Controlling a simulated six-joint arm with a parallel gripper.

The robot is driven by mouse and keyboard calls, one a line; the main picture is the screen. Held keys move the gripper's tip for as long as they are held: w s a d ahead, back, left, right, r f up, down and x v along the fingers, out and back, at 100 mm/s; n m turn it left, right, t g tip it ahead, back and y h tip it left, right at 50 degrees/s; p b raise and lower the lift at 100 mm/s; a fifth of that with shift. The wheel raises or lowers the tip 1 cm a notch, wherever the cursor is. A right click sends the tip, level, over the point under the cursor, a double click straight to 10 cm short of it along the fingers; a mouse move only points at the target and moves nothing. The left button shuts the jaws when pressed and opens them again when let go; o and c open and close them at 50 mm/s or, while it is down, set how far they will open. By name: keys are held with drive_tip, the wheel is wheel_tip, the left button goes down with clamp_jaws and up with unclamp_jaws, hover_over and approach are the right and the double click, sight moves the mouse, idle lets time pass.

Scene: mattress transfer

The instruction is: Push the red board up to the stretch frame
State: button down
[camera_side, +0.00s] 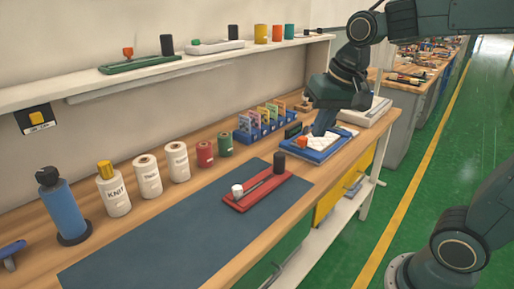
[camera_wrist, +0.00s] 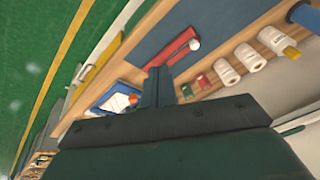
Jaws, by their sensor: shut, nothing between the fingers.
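The red board (camera_side: 262,194) lies flat on the dark blue mat (camera_side: 165,235), near its right end. It carries a white round piece (camera_side: 237,191), a thin dark rod and a dark cylinder (camera_side: 279,163). A blue frame with a white inside (camera_side: 327,155), which looks like the stretch frame, lies on the wood to the right of the board, with a gap between. My gripper (camera_side: 319,130) is shut and empty, pointing down over this frame; whether it touches cannot be told. The wrist view shows its fingers (camera_wrist: 158,76), the red board (camera_wrist: 172,49) and the frame (camera_wrist: 108,98).
Labelled white rolls (camera_side: 147,176), red and green rolls (camera_side: 205,154) and a blue rack of cards (camera_side: 262,124) line the wall side. A blue bottle (camera_side: 62,206) stands at left. The mat left of the board is clear. A shelf (camera_side: 80,88) runs above.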

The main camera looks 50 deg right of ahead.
drive_tip(key=w+d+f+m+g, duration=0.1)
drive_tip(key=w+d+f+m, duration=0.15)
drive_tip(key=w, duration=0.35)
drive_tip(key=w+d+f+m+g, duration=0.1)
drive_tip(key=w+f+m, duration=0.15)
drive_tip(key=w, duration=0.35)
drive_tip(key=m+g, duration=0.2)
drive_tip(key=m, duration=0.4)
hover_over(272, 176)
drive_tip(key=a, duration=0.4)
wheel_tip(272, 176, down, 10)
drive_tip(key=shift+s+r, duration=0.1)
drive_tip(key=shift+r, duration=0.1)
wheel_tip(272, 176, down, 10)
drive_tip(key=shift+d, duration=2.05)
